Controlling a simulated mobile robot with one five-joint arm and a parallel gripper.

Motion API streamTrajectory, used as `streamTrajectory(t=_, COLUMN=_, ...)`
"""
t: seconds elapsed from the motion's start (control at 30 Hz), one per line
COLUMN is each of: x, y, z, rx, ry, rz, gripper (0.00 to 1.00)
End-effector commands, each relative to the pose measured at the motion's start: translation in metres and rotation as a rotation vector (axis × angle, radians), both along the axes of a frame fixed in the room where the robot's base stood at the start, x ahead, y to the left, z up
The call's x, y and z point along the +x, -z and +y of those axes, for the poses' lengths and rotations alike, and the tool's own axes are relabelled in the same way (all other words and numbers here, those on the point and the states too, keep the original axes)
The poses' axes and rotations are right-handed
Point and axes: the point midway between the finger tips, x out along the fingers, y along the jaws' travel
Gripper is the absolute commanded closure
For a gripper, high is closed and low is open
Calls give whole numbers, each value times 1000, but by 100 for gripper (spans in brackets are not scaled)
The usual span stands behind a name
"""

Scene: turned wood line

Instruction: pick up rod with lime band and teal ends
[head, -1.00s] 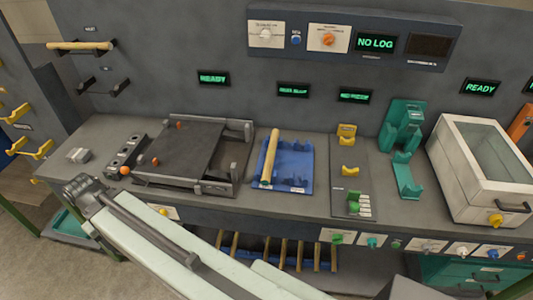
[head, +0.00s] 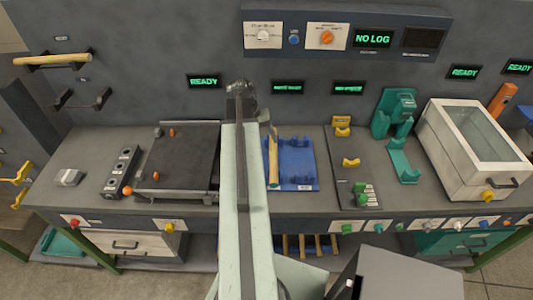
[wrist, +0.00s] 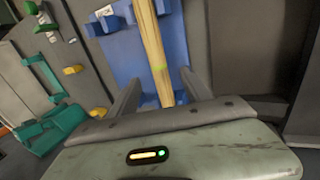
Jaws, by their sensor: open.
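A pale wooden rod (head: 273,163) lies along the left side of a blue cradle tray (head: 303,170) on the bench. In the wrist view the rod (wrist: 150,40) shows a thin lime band (wrist: 159,68); I cannot make out teal ends. My gripper (wrist: 160,77) is open, with one finger on each side of the rod near the band. I see no clear grip or contact. In the head view my arm stands just left of the rod and hides most of the gripper.
A dark flat plate fixture (head: 180,155) is left of my arm. Right of the tray stand a yellow-and-green holder panel (head: 345,180), a teal stand (head: 402,150) and a white glass-lidded box (head: 470,150). Another rod (head: 52,60) rests on wall hooks. Several rods lie below the bench.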

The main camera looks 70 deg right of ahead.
Motion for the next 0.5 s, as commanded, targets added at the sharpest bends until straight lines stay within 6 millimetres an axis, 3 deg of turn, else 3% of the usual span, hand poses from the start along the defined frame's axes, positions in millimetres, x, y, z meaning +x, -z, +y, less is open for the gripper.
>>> streamTrajectory(t=0.2, x=0, y=26, z=0, rx=0, ry=-12, rz=-1, gripper=44)
streamTrajectory(t=0.37, x=0, y=26, z=1, rx=0, ry=-17, rz=-1, gripper=44)
streamTrajectory(t=0.5, x=-5, y=41, z=-1, rx=0, ry=-19, rz=-2, gripper=44)
